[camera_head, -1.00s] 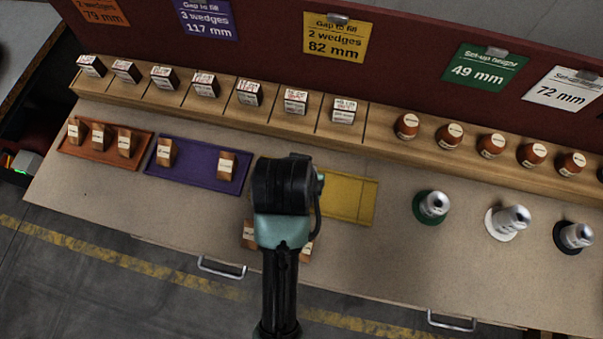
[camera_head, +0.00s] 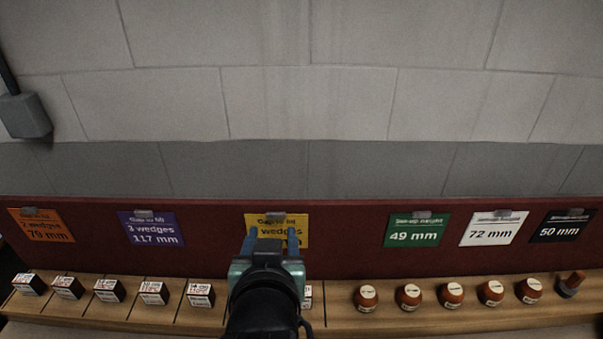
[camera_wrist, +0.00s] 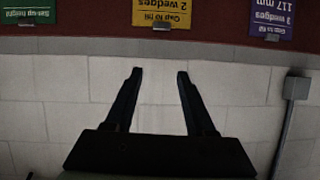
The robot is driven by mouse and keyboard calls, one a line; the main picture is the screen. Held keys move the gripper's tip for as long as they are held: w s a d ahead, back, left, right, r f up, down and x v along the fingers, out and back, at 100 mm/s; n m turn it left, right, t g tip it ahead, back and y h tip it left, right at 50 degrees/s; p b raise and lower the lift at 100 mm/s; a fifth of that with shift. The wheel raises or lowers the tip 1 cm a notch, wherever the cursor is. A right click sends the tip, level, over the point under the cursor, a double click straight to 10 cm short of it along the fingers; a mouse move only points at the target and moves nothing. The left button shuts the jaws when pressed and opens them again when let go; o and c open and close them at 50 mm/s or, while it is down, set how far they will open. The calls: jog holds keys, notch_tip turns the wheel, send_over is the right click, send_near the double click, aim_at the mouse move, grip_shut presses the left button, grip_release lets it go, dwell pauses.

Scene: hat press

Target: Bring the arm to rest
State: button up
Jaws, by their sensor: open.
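My gripper (camera_head: 272,240) is raised in front of the back board in the head view, its two blue fingers pointing up and away over the yellow card. In the wrist view my gripper (camera_wrist: 154,72) shows two dark fingers spread apart with nothing between them. It is open and empty. My arm hides part of the shelf below the yellow card.
A wooden shelf (camera_head: 340,321) carries labelled dark blocks (camera_head: 108,290) at left and round reddish-brown pieces (camera_head: 409,296) at right. Cards, including a yellow card (camera_head: 298,222), hang on the dark red board (camera_head: 350,245). A grey wall (camera_head: 300,105) rises behind.

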notch_tip(320, 180, up, 14)
jog(key=d+t, duration=0.1)
jog(key=t, duration=0.4)
jog(key=s+d+r+t, duration=0.1)
jog(key=s+r+t, duration=0.3)
jog(key=r, duration=0.8)
jog(key=s+d+r+t, duration=0.2)
jog(key=s+r+t, duration=0.3)
jog(key=r, duration=0.7)
jog(key=shift+s+d+r+h, duration=0.15)
jog(key=shift+s+h, duration=0.25)
jog(key=shift+s, duration=0.15)
